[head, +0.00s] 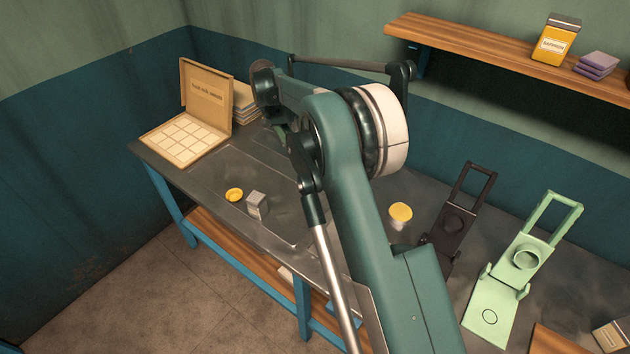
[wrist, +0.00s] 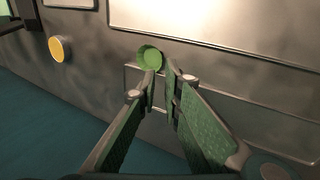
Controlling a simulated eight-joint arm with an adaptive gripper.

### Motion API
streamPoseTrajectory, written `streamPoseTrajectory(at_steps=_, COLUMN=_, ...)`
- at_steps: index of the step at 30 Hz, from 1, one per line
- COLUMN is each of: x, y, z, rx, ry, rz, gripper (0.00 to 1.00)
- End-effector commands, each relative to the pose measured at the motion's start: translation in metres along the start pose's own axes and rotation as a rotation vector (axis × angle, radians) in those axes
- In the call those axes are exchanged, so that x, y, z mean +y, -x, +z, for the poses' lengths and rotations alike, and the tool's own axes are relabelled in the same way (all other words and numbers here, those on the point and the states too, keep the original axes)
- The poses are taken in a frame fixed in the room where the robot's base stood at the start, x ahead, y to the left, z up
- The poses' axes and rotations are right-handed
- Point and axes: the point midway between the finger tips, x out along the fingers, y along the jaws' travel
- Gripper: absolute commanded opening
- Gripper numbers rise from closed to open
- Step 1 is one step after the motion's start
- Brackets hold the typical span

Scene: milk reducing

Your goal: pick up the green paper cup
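The green paper cup (wrist: 150,57) shows in the wrist view as a round green shape with its rim toward the camera, on the grey metal worktop. My gripper (wrist: 161,75) is just below it in that picture. Its two green-padded fingers stand a little apart with nothing seen held between them. The left fingertip overlaps the cup's lower edge in the picture; I cannot tell whether they touch. In the head view my arm covers this area, and I cannot make out the cup for certain.
A cup with yellow contents (head: 400,214) stands right of my arm, near a black press (head: 458,222) and a light green press (head: 518,270). An open carton (head: 190,140) stands at left.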

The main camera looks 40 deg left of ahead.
Motion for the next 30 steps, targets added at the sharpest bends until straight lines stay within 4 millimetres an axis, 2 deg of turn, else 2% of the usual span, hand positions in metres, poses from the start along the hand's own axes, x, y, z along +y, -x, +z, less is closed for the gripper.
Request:
streamPoseTrajectory(at_steps=3, x=-0.005, y=-0.011, z=0.0, rx=0.0, ry=0.0, rz=0.0, gripper=0.09)
streamPoseTrajectory(at_steps=14, x=-0.006, y=-0.013, z=0.0, rx=0.0, ry=0.0, rz=0.0, gripper=0.09)
streamPoseTrajectory(at_steps=24, x=-0.005, y=-0.036, z=0.0, rx=0.0, ry=-0.001, rz=0.0, gripper=0.09)
streamPoseTrajectory(at_steps=30, x=-0.005, y=-0.039, z=0.0, rx=0.0, ry=0.0, rz=0.0, gripper=0.09)
